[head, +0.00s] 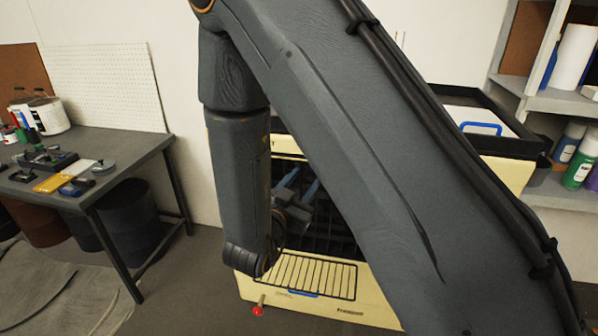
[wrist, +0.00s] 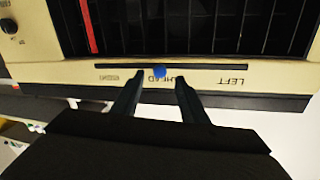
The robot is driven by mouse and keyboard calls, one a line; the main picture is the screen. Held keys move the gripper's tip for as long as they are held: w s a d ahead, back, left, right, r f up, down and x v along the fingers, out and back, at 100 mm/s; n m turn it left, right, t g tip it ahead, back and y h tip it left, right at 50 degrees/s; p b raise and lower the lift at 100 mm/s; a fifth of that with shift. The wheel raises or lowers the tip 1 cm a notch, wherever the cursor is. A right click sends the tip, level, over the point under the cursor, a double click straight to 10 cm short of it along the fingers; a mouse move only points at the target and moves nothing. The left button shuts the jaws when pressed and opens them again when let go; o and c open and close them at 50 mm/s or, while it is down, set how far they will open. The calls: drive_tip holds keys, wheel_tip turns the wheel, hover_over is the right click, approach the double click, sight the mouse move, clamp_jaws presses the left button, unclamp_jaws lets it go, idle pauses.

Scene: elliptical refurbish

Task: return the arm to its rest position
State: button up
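My arm crosses the head view from the lower right to the upper left, then hangs down in front of a cream cabinet (head: 375,307). My gripper (wrist: 155,84) shows in the wrist view with its two dark fingers apart and nothing held between them. Beyond the fingertips is a cream panel (wrist: 205,77) with a dark slot and upside-down lettering, including LEFT. A blue knob (wrist: 160,72) sits on the slot, in line with the gap between the fingers; I cannot tell how near it is. In the head view my arm partly hides the cabinet.
A dark workbench (head: 120,165) with tools and paint cans stands at the left. A red knob (head: 258,310) shows at the cabinet's lower left. A black tray (head: 505,145) sits above the cabinet, beside shelves with bottles (head: 578,170). Open floor (head: 190,290) lies between workbench and cabinet.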

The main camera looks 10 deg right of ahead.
wheel_tip(320, 180, down, 5)
drive_tip(key=a+n+g+y, duration=0.1)
drive_tip(key=n+g+y, duration=0.4)
drive_tip(key=y, duration=0.4)
drive_tip(key=s+d+r+n+g, duration=0.1)
drive_tip(key=s+d+g, duration=0.3)
drive_tip(key=s, duration=0.6)
drive_tip(key=s+d+r+n+g, duration=0.1)
drive_tip(key=s+d+g, duration=0.3)
drive_tip(key=s, duration=0.7)
drive_tip(key=shift+s+d+n+g+y, duration=0.3)
drive_tip(key=shift+n+g+y, duration=0.1)
drive_tip(key=shift+n+g, duration=0.45)
